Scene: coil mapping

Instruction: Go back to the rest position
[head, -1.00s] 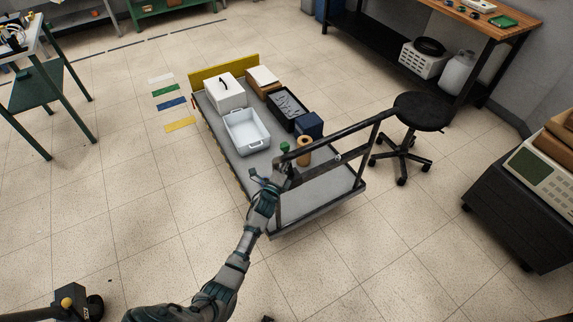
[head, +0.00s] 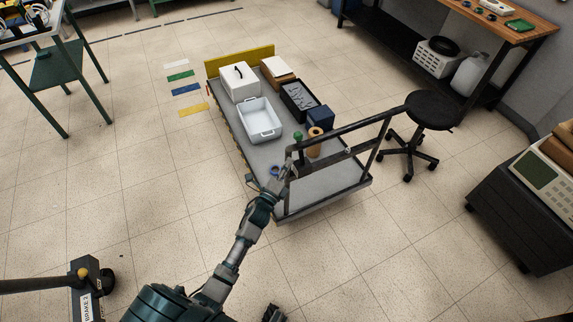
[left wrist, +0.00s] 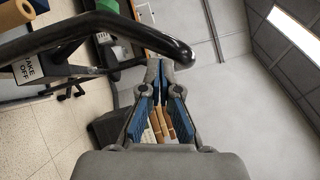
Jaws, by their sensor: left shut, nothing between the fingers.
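My left arm reaches forward from the bottom of the head view to the near left corner of a flat cart (head: 262,160). My left gripper (head: 284,172) is beside the cart's dark handle rail (head: 350,128). In the left wrist view the left gripper (left wrist: 160,68) has its fingertips together with nothing between them. The black rail (left wrist: 120,28) passes close to the fingertips there; I cannot tell whether they touch. A dark piece at the bottom edge of the head view may be part of my right gripper, but too little shows to be sure.
The cart carries a white box (head: 240,82), a white bin (head: 260,121), a black tray (head: 299,101) and a blue box (head: 320,119). A black stool (head: 432,110) stands right of it. A dark cabinet (head: 525,215) is at the right.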

